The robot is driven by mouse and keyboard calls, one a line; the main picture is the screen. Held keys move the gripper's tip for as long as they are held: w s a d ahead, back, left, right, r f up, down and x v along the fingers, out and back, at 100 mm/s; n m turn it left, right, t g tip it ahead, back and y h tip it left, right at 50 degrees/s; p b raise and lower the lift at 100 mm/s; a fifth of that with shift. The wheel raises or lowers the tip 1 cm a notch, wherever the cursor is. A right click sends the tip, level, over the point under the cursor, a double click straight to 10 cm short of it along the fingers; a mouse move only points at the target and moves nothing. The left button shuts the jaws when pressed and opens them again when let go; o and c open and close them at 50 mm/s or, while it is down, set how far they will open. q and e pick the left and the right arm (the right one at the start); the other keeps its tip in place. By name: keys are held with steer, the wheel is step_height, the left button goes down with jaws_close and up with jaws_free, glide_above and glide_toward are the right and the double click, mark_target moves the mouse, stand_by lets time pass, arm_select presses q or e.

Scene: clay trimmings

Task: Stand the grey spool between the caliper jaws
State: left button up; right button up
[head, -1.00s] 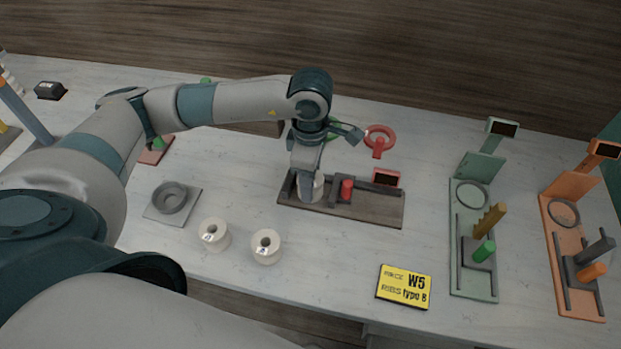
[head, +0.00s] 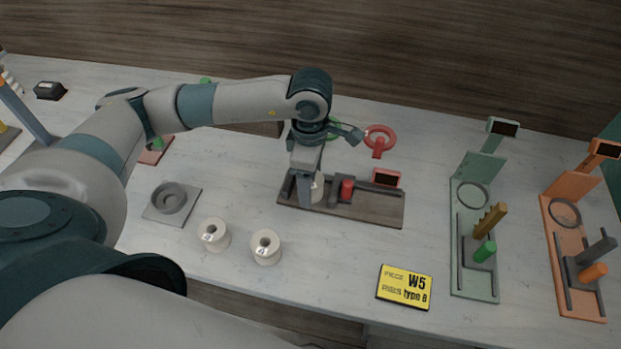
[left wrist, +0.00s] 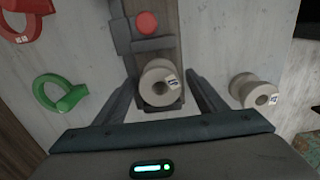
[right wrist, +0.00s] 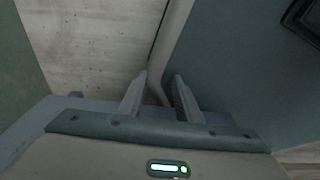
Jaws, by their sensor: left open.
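The grey spool (left wrist: 158,84) stands on the caliper's dark base between its jaws, close to the end jaw (left wrist: 176,103) and the sliding jaw (left wrist: 153,44); I cannot tell whether it touches them. In the head view the spool (head: 318,187) is partly hidden by my left gripper (head: 306,197). In the left wrist view my left gripper (left wrist: 160,82) is open, with one finger on each side of the spool and gaps showing. The caliper (head: 375,212) has a red knob (head: 347,189) and a small display (head: 386,178). My right gripper (right wrist: 160,75) is open and empty, away from the caliper.
Two more pale spools (head: 213,235) (head: 265,247) stand on the table in front. A grey ring on a plate (head: 186,213) is at left. A yellow card (head: 404,287), a green gauge (head: 474,283) and an orange gauge (head: 580,300) stand right. Red (head: 380,137) and green rings lie behind.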

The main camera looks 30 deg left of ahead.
steer(key=shift+s, duration=0.15)
arm_select(q)
steer(key=shift+r, duration=0.15)
step_height(320, 180, up, 2)
steer(key=shift+p, duration=0.65)
step_height(320, 180, up, 10)
steer(key=p, duration=0.3)
arm_select(e)
steer(key=shift+g, duration=0.3)
steer(key=r, duration=0.1)
steer(key=s+r, duration=0.1)
steer(key=r, duration=0.2)
steer(key=shift+s+d+r, duration=0.15)
steer(key=shift+s+d, duration=0.05)
steer(key=shift+d, duration=0.15)
